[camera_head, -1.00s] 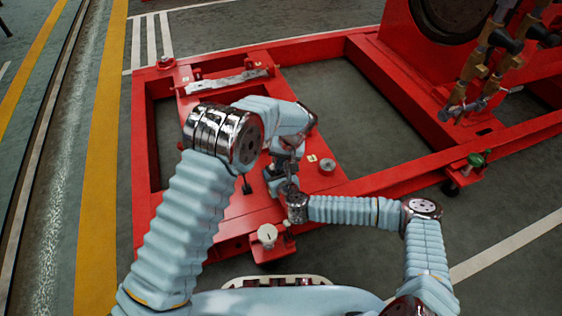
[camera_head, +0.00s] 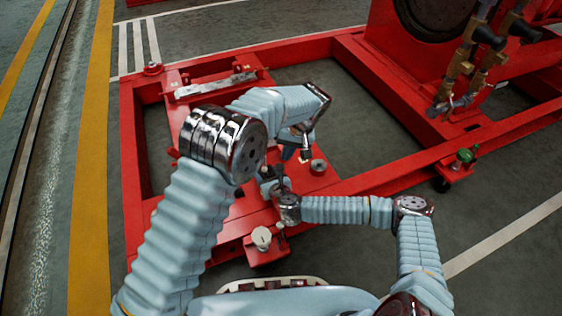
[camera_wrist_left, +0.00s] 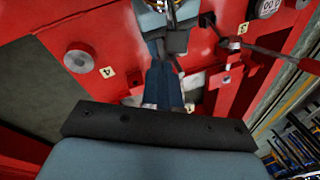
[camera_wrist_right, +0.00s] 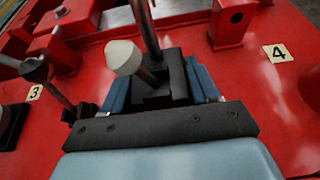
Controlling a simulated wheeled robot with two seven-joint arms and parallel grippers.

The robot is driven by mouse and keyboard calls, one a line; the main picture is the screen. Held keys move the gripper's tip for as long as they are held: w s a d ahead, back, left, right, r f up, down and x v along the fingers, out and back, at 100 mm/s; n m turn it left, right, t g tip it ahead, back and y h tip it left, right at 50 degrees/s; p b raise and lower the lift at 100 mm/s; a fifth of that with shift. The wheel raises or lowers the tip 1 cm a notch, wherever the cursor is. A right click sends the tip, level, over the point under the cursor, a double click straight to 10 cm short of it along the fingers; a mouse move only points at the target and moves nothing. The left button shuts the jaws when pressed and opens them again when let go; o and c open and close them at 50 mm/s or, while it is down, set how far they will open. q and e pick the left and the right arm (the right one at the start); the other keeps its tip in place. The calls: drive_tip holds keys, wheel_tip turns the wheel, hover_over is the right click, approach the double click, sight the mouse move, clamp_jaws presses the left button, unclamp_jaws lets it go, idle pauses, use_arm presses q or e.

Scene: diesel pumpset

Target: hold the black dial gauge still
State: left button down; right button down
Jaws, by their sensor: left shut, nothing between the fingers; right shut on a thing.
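My right gripper (camera_head: 270,186) is low over the red frame. In the right wrist view its blue fingers (camera_wrist_right: 160,92) are shut on a black block with a dark post, seemingly the black dial gauge (camera_wrist_right: 172,72); no dial face shows on it. My left gripper (camera_head: 305,152) points down, shut and empty, behind and right of the right gripper. In the left wrist view its blue fingertips (camera_wrist_left: 165,85) are together, with dark parts of the right gripper's area just beyond them. A white-faced dial (camera_wrist_left: 268,8) with digits is cut off at the top right.
A grey round knob (camera_head: 318,166) stands on the red plate beside my left gripper. A cream knob (camera_head: 262,238) stands at the near edge. A metal bar (camera_head: 215,85) lies on the far rail. Brass valves (camera_head: 465,75) hang at the right. Floor is open inside the frame.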

use_arm(q)
drive_tip(key=shift+a+v, duration=0.2)
drive_tip(key=shift+v, duration=1.6)
drive_tip(key=shift+s, duration=0.1)
use_arm(e)
drive_tip(key=shift+c, duration=0.9)
unclamp_jaws()
